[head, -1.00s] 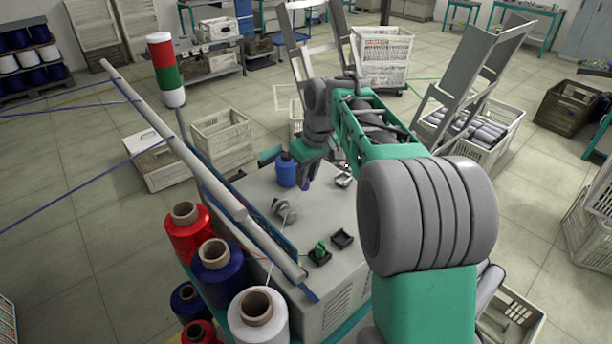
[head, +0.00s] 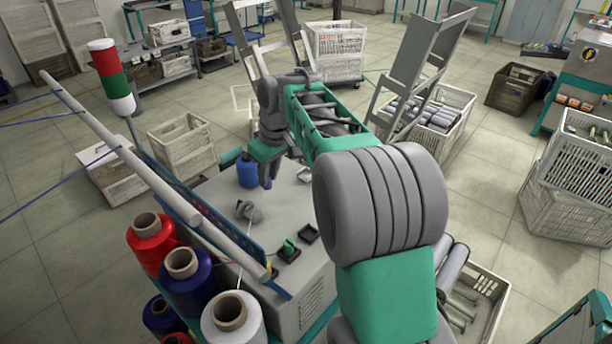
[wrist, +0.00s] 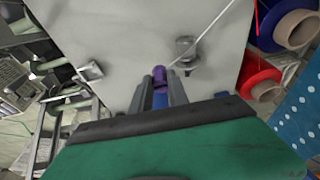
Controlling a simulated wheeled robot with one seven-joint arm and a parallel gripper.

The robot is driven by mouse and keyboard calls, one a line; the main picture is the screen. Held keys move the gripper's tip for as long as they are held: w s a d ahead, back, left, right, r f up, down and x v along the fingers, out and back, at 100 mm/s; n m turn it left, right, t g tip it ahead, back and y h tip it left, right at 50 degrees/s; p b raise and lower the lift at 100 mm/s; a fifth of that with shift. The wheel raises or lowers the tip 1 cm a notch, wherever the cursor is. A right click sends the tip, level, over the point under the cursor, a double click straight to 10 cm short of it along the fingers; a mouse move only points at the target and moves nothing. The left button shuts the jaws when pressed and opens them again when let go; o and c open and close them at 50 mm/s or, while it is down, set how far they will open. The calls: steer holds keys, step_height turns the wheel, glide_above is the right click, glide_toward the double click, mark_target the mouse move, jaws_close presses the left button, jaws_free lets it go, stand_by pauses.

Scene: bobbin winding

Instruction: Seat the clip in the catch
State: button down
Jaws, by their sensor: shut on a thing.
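My gripper (head: 268,182) is low over the pale top of the winding machine, to the right of a blue spool (head: 247,172). In the wrist view its two fingers are close together on a small purple clip (wrist: 159,74), with a blue part (wrist: 160,98) between the fingers. The clip's tip sticks out past the fingertips. It is beside the grey metal spindle (wrist: 187,47), apart from it in the picture. The spindle also shows in the head view (head: 246,210). I cannot tell which part is the catch.
A green piece on a black base (head: 288,248) and a small black tray (head: 309,233) are on the machine top. Large red (head: 151,243) and blue (head: 186,275) cones stand at the near left.

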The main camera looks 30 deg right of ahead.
stand_by(0.3)
steer(key=shift+d+r, duration=0.2)
steer(key=shift+r, duration=0.05)
steer(key=w+d+m+p, duration=0.2)
steer(key=d+p, duration=0.7)
steer(key=d, duration=0.3)
steer(key=shift+w+d+r+n+b, duration=0.6)
steer(key=shift+w+d+r+n, duration=0.4)
steer(key=shift+w+r, duration=1)
steer(key=b+x, duration=0.2)
steer(key=x, duration=0.1)
steer(key=s+b+x, duration=0.1)
steer(key=b+x, duration=0.2)
steer(key=shift+s+d+f, duration=0.15)
steer(key=shift+s, duration=0.05)
steer(key=shift+f, duration=0.1)
